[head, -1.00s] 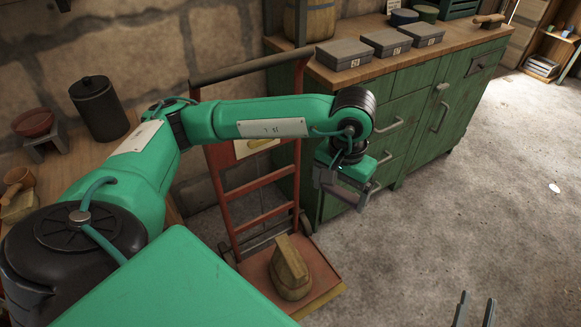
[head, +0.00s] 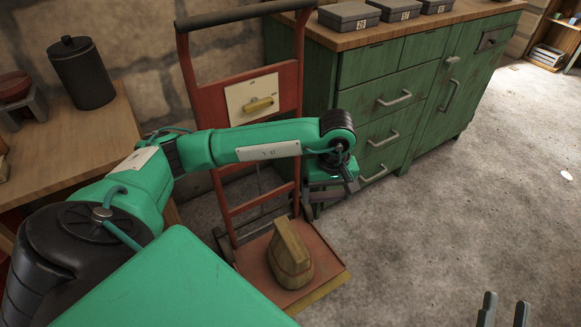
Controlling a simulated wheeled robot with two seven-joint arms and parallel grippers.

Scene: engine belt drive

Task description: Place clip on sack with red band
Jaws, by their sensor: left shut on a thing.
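My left gripper (head: 330,193) is in front of the green cabinet, above and to the right of the hand truck's base. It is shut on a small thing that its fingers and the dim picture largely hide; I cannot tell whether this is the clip. A tan, blocky, sack-like thing (head: 290,256) stands on the hand truck's base plate, apart from the gripper. A yellow piece (head: 258,104) sits on a cream panel on the hand truck. My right gripper (head: 504,312) shows only its two separated fingertips at the bottom right, with nothing between them.
The red hand truck (head: 224,205) stands beside the green cabinet (head: 432,88), which carries grey boxes (head: 349,16). A wooden bench (head: 95,140) at left holds a dark canister (head: 80,75). Bare floor (head: 430,225) lies open at right.

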